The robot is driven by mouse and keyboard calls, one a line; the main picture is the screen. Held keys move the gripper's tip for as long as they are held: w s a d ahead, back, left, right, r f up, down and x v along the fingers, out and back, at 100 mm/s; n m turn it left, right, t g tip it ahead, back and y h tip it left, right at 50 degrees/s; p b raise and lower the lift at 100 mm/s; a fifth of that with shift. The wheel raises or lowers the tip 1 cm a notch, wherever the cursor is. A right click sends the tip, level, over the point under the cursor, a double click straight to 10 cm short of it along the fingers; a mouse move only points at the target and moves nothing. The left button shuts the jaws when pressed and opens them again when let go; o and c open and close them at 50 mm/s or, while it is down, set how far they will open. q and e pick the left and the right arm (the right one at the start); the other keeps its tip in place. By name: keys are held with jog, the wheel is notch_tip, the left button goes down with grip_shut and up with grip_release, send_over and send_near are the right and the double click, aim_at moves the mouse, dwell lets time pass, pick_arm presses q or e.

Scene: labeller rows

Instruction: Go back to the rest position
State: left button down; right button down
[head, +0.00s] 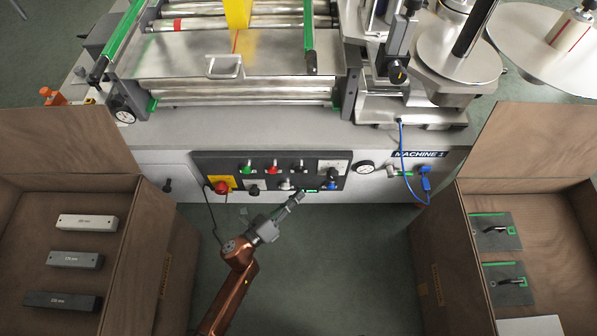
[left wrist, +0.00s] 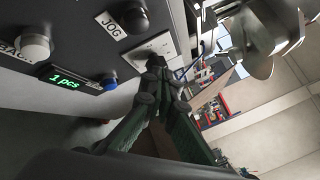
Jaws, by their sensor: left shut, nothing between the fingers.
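My left gripper (head: 297,198) is shut and empty in the head view, with its tip just below the machine's control panel (head: 270,172). Its copper-coloured arm comes up from the bottom of the picture. In the left wrist view the shut fingers (left wrist: 155,70) point at the panel, close to its edge. Beside them is a small green display (left wrist: 68,80) reading "1 pcs" and a button marked JOG (left wrist: 133,17). I cannot tell whether the fingertips touch the panel. My right gripper is not in view.
An open wooden box (head: 150,235) with labelled bars stands at the left. Another wooden box (head: 437,255) with plates stands at the right. The labelling machine (head: 250,130) spans the back. The green floor (head: 350,270) between the boxes is clear. A blue cable (head: 404,170) hangs at the machine's front.

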pick_arm(q)
jog(key=shift+a, duration=0.1)
dwell(0.4)
